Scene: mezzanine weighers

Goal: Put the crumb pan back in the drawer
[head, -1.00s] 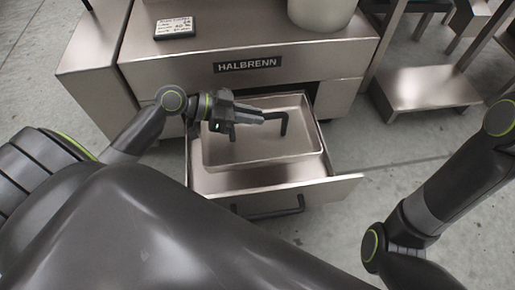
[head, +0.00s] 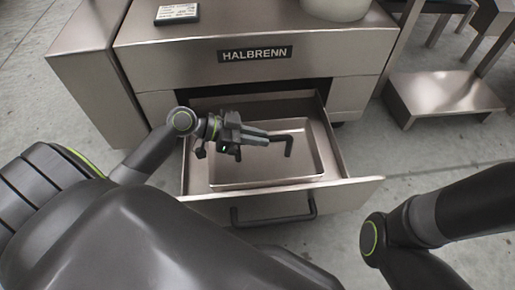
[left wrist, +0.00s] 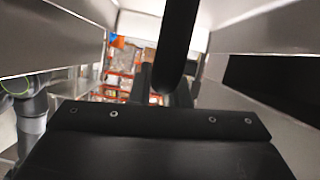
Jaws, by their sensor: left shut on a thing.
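The crumb pan (head: 305,172), a shallow grey metal tray, is inside the outline of the open drawer (head: 345,192). I cannot tell whether its underside touches the drawer floor. My left gripper (head: 268,138) is shut on the pan's black bent handle (head: 288,147), above the pan. The handle also shows large in the left wrist view (left wrist: 177,40). The drawer is pulled out below the HALBRENN nameplate (head: 255,54) and has a dark bar handle (head: 275,218) on its front. My right arm shows at the right, but its gripper is out of the picture.
The steel machine body (head: 210,65) stands behind the drawer, with a dark opening above it. A small label card (head: 177,13) and a pale round vessel (head: 335,8) are on top. A low metal step (head: 440,92) stands to the right. Concrete floor to the drawer's right is clear.

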